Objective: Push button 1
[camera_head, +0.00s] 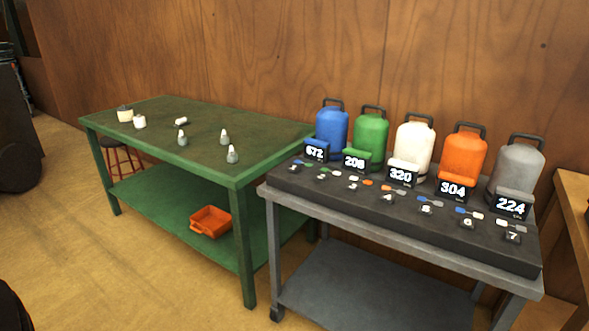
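A black panel (400,225) lies on top of a grey cart (375,296) at the right. A row of small dark buttons with white numbers runs along its front. The leftmost button (293,168) is at the panel's left end, below the blue canister's display; its number is too small to read surely, but the rightmost button (513,236) reads 7. Small coloured pieces lie between the buttons. Neither of my grippers is in view.
Blue (332,131), green, white, orange and grey canisters stand behind displays reading 672, 208, 320, 304 and 224. A green table (200,115) with several small pieces stands left of the cart, an orange bin (211,220) on its shelf. The floor in front is clear.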

